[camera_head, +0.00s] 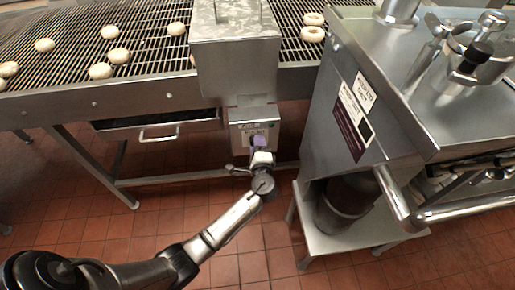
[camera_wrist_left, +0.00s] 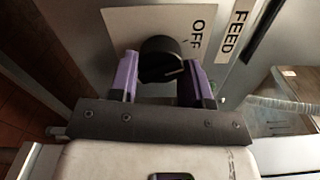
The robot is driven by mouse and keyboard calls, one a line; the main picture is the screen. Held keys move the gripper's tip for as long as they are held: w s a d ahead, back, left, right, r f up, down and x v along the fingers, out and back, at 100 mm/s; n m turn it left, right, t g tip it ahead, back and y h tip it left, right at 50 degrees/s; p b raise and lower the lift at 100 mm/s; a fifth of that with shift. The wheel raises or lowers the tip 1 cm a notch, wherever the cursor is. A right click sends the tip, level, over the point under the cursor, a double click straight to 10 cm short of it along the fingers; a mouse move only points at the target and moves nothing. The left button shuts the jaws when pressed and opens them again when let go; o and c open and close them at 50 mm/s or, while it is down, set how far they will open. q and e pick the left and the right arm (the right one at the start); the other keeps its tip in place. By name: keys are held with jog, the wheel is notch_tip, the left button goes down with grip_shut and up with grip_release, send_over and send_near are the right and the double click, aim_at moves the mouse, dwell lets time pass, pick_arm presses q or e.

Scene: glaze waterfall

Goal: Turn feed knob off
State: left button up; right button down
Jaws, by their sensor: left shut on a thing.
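The black feed knob (camera_wrist_left: 160,58) sits on a pale plate (camera_wrist_left: 120,24) with OFF printed beside it, to the right in the left wrist view. A FEED label (camera_wrist_left: 230,32) is further right. My left gripper (camera_wrist_left: 161,72) has its purple fingers on either side of the knob and is shut on it. In the head view, my left gripper (camera_head: 262,146) is at the front of a small control box (camera_head: 254,121) under the conveyor. The gripper hides the knob there. Which mark the knob points at is unclear. My right gripper is out of view.
A wire conveyor (camera_head: 75,65) carries several pale doughnuts behind the box, under a metal hopper (camera_head: 235,50). A large steel machine (camera_head: 350,110) stands close on the right, with a low stand (camera_head: 345,240) beneath it. The tiled floor (camera_head: 120,235) in front is open.

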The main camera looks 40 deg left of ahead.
pick_arm(q)
jog(key=shift+n+b, duration=0.45)
jog(key=shift+n, duration=0.35)
jog(key=o, duration=0.9)
jog(key=p+v, duration=0.3)
jog(key=v, duration=1)
jog(key=shift+s+d, duration=0.25)
jog(key=shift+s, duration=0.05)
jog(key=shift+n, duration=0.3)
